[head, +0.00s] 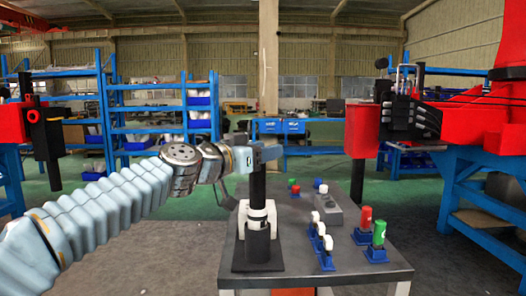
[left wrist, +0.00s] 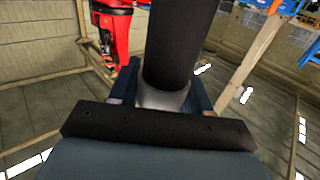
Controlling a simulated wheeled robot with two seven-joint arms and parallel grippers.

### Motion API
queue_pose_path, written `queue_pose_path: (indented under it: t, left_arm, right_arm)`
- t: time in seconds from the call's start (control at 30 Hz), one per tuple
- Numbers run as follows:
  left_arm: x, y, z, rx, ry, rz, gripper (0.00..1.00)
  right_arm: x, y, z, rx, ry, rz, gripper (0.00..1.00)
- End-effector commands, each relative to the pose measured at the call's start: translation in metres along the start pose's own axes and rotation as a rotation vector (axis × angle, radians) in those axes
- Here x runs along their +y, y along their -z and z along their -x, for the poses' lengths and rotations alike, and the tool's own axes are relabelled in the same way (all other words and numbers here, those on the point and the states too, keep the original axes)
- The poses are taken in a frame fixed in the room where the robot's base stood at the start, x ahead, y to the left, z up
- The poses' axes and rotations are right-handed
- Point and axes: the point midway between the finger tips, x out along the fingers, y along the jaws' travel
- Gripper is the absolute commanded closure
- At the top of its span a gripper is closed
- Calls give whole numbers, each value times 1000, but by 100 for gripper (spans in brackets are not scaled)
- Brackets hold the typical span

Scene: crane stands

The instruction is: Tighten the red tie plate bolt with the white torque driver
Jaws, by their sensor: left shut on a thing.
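My left gripper (head: 268,154) is shut around the top of an upright black shaft (head: 258,182), which I take to be the torque driver. The shaft stands at the near left of the grey table, with a white part (head: 257,216) around it lower down and a black base plate below. In the left wrist view the black shaft (left wrist: 172,50) rises between the fingers, with a grey collar at its foot. Black plates and bolt-like parts (head: 410,116) sit on the red crane arm at the right; I cannot tell which is the red tie plate bolt. My right gripper is out of view.
The grey table (head: 300,262) also carries a red piece (head: 366,217), a green piece (head: 379,232), several white-topped pieces in blue holders and a grey block (head: 328,213). A red crane stands on a blue frame (head: 457,185) at right. Blue shelves (head: 155,115) stand behind.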

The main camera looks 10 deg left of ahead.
Motion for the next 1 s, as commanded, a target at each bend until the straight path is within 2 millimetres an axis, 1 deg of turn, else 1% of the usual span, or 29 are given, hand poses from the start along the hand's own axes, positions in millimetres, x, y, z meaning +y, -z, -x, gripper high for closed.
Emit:
queue_pose_path:
  t: [0.1, 0.27, 0.8, 1.0]
  left_arm:
    - [0, 0, 0, 0, 0, -1, 100]
    - [0, 6, 1, 4, 1, -2, 100]
    - [0, 34, 1, 4, 1, -2, 100]
    - [1, 42, 0, 7, -2, -4, 100]
  right_arm:
    - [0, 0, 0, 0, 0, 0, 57]
    - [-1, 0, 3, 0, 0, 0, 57]
    - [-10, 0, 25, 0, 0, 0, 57]
    - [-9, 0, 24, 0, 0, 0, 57]
